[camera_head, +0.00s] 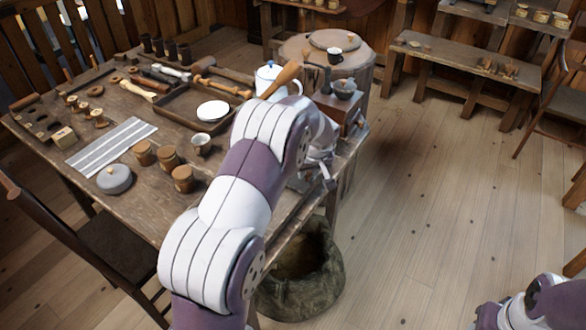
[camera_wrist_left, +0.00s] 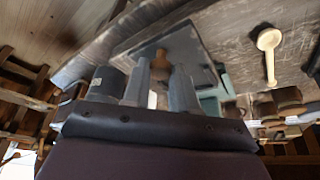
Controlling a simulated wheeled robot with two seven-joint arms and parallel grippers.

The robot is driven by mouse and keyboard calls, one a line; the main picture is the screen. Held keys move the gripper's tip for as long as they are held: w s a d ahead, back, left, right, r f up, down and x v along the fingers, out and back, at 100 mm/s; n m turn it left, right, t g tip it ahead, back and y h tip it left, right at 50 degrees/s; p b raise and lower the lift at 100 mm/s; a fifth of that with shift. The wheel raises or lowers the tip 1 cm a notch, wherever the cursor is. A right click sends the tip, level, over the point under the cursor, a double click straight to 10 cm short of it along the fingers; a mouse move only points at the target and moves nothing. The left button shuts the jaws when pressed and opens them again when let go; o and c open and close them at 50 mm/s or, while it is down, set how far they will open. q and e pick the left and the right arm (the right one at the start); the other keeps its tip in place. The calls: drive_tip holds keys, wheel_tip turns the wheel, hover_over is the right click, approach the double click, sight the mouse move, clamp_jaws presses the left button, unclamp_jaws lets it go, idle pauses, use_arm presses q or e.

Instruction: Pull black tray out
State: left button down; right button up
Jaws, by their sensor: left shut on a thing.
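A wooden box mill (camera_head: 348,112) with a dark bowl on top and a crank stands at the table's right corner. My left forearm and wrist hide part of its front. In the left wrist view a dark flat panel (camera_wrist_left: 200,52) with a small turned wooden knob (camera_wrist_left: 160,58) faces my left gripper (camera_wrist_left: 160,78). It looks like the front of the black tray. The gripper's two fingers are shut on the knob. In the head view the left gripper (camera_head: 322,172) is by the table's right edge, partly hidden by its wrist.
The table (camera_head: 130,205) holds a brown tray (camera_head: 180,113) with a white plate, a white pot (camera_head: 268,76), a cup (camera_head: 202,146) and several wooden pots. A sack (camera_head: 305,275) stands on the floor below the table edge. The floor to the right is clear.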

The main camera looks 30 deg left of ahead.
use_arm(q)
drive_tip(key=shift+s+d, duration=0.1)
drive_tip(key=shift+d, duration=0.35)
drive_tip(key=c, duration=0.9)
unclamp_jaws()
drive_tip(key=v, duration=1.2)
drive_tip(key=shift+r, duration=0.25)
